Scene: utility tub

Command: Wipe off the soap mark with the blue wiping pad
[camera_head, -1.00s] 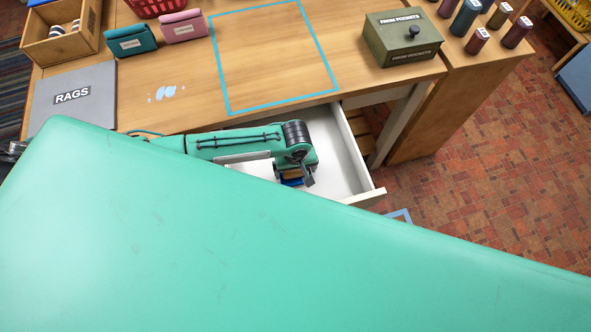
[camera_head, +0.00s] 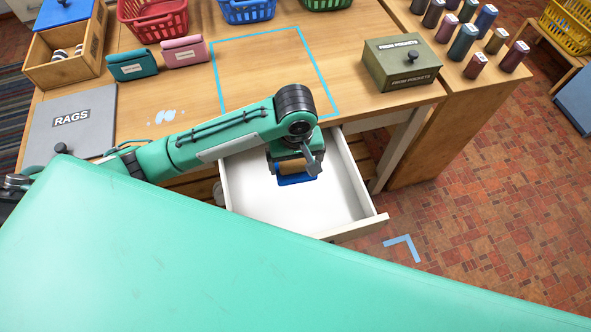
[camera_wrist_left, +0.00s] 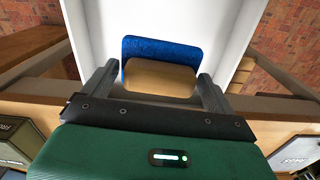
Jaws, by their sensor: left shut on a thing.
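The blue wiping pad (camera_head: 297,180) has a tan block handle (camera_head: 294,169) on its back. My left gripper (camera_head: 293,163) is shut on the handle, and the pad hangs under it over the open white drawer (camera_head: 255,200). In the left wrist view the pad (camera_wrist_left: 160,47) shows beyond the tan handle (camera_wrist_left: 160,78), which sits between the two fingers of the gripper (camera_wrist_left: 160,82). The soap mark (camera_head: 165,117) is a pale whitish-blue smear on the wooden table, left of the taped blue rectangle. My right gripper is not in view.
A grey RAGS lid (camera_head: 72,122) lies left of the mark. Teal (camera_head: 132,64) and pink (camera_head: 185,51) pouches lie behind it. A green FROM POCKETS box (camera_head: 400,62) stands at the right. The taped rectangle (camera_head: 325,89) is empty.

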